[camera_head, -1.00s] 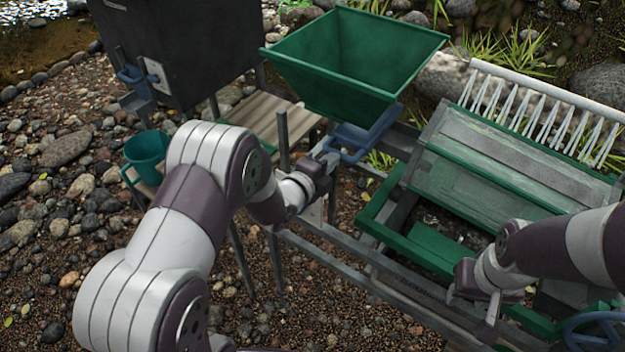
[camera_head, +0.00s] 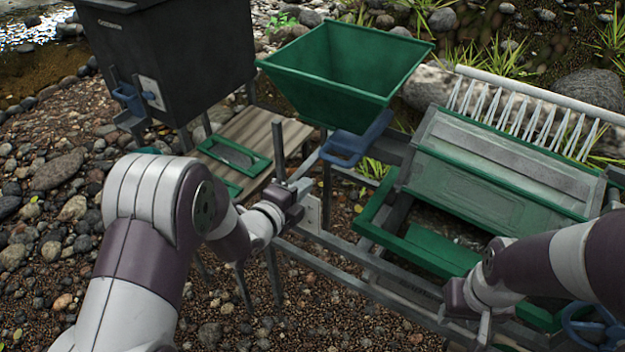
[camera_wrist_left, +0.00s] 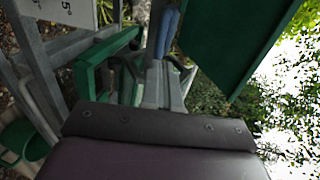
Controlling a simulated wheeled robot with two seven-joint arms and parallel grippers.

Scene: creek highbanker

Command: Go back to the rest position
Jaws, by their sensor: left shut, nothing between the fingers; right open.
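My left gripper (camera_head: 304,187) is shut and empty, beside a grey upright post below the green hopper (camera_head: 345,75). Its closed grey fingers (camera_wrist_left: 165,88) show in the left wrist view, with the hopper wall (camera_wrist_left: 235,40) at upper right. A blue handle (camera_head: 357,143) sits under the hopper, just beyond the left gripper. My right gripper (camera_head: 468,328) is low at the right, by the front rail of the green sluice frame (camera_head: 415,250). Its fingers are small and partly hidden by its own body.
A dark bin (camera_head: 170,60) stands on legs at upper left. A wooden shelf (camera_head: 265,135) carries a green-framed panel (camera_head: 235,155). A blue handwheel (camera_head: 600,328) is right of my right gripper. A white spray bar (camera_head: 540,95) crosses the back. Gravel lies open at lower left.

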